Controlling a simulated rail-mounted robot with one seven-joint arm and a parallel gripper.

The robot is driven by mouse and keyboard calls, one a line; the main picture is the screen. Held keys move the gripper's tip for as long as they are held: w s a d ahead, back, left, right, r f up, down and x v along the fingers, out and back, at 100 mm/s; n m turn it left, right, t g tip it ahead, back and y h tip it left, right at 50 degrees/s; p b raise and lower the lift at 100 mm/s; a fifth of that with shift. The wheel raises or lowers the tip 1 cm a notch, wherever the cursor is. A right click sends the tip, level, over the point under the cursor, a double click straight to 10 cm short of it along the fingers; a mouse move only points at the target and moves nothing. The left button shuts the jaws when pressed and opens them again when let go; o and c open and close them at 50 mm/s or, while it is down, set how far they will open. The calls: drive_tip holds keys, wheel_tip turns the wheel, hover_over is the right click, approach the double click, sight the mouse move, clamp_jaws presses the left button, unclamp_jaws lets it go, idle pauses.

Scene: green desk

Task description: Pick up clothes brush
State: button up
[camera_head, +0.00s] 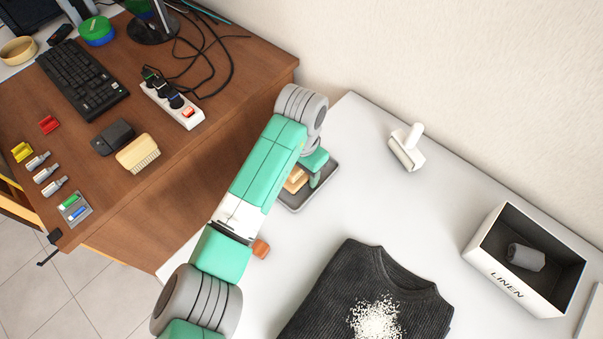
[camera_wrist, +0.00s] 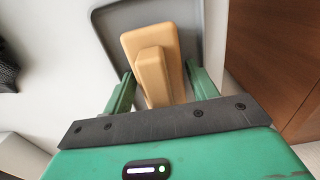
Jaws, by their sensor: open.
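The clothes brush (camera_head: 296,180), a tan wooden block, lies in a grey tray (camera_head: 318,188) on the white table, partly hidden by my arm. In the wrist view the brush (camera_wrist: 142,41) shows a raised narrower grip on top, and the tray (camera_wrist: 108,20) lies beneath it. My gripper (camera_head: 312,172) is over the tray. In the wrist view my gripper (camera_wrist: 160,72) is open, with its green fingers on either side of the brush. I cannot tell whether they touch it.
A dark sweater (camera_head: 318,291) with white flecks lies in front. A lint roller (camera_head: 407,147) and a LINEN box (camera_head: 483,268) are to the right. A small orange block (camera_head: 261,249) is beside my arm. The brown desk (camera_head: 221,116) holds another brush (camera_head: 138,153).

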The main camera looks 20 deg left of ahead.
drive_tip(key=shift+r, duration=0.15)
drive_tip(key=c, duration=0.8)
wheel_tip(320, 180, up, 4)
drive_tip(key=p, duration=0.2)
drive_tip(key=shift+w+f+p, duration=0.1)
drive_tip(key=shift+f+p, duration=0.1)
drive_tip(key=shift+p, duration=0.1)
drive_tip(key=shift+s+d+r, duration=0.2)
drive_tip(key=shift+s, duration=0.05)
drive_tip(key=s+d+p, duration=0.2)
drive_tip(key=s, duration=0.2)
drive_tip(key=s+d+r+p, duration=0.1)
drive_tip(key=s+d+p, duration=0.2)
drive_tip(key=s, duration=0.1)
drive_tip(key=s+d+p, duration=0.2)
drive_tip(key=s, duration=0.2)
drive_tip(key=shift+s+d+r, duration=0.15)
drive_tip(key=shift+s, duration=0.05)
drive_tip(key=shift+s+d+p, duration=0.3)
drive_tip(key=shift+s+p, duration=0.05)
drive_tip(key=shift+s, duration=0.1)
